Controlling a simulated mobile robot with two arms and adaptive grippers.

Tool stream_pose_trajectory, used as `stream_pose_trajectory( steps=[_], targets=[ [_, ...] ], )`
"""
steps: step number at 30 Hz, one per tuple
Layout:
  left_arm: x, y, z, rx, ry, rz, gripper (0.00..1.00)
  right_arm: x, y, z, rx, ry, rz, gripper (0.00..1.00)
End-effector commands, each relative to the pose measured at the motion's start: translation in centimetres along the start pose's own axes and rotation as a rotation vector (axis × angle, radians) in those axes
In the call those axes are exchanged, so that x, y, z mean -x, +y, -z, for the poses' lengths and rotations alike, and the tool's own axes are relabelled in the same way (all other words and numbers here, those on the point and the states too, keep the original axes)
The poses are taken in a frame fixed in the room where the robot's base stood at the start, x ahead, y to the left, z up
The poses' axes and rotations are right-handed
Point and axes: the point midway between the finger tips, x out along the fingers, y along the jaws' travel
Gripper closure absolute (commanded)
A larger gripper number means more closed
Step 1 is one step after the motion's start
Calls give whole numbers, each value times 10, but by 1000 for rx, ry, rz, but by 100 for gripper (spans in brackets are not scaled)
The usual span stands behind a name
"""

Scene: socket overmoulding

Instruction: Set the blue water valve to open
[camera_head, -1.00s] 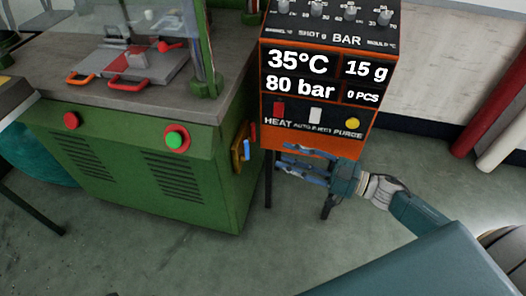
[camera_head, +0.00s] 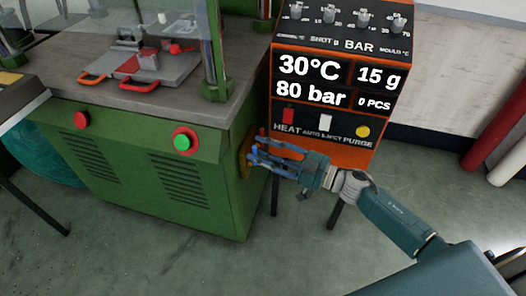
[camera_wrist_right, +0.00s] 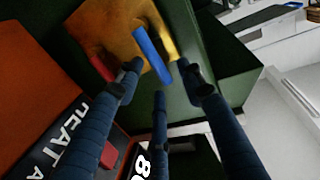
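The blue valve handle (camera_wrist_right: 152,55) shows in the right wrist view as a blue bar in front of a yellow plate (camera_wrist_right: 118,38) on the green machine's side. My right gripper (camera_wrist_right: 160,76) is open, its blue fingers spread around the bar's lower end. I cannot tell whether any finger touches it. In the head view my right gripper (camera_head: 256,152) is at the machine's side and largely hides the valve; part of the yellow plate (camera_head: 243,161) shows. A red handle (camera_wrist_right: 101,68) sits left of the blue one in the wrist view. My left gripper is out of view.
The green machine (camera_head: 185,205) has red (camera_head: 81,119) and green (camera_head: 183,141) buttons on its front. The orange control box (camera_head: 345,155) stands close to my right gripper and arm. Open floor (camera_head: 300,265) lies in front.

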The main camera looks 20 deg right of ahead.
Motion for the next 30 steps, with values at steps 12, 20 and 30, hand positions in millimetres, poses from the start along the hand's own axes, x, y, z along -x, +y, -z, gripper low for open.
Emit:
stream_pose_trajectory(
  steps=[12, 20, 30],
  targets=[
    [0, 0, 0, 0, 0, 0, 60, 0, 0, 0, 0, 0, 0, 100],
    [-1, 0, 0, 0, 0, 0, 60, 1, -2, 0, 18, 4, 0, 100],
    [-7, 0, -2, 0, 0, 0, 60, 3, -13, -4, 201, 41, 1, 100]
  ],
)
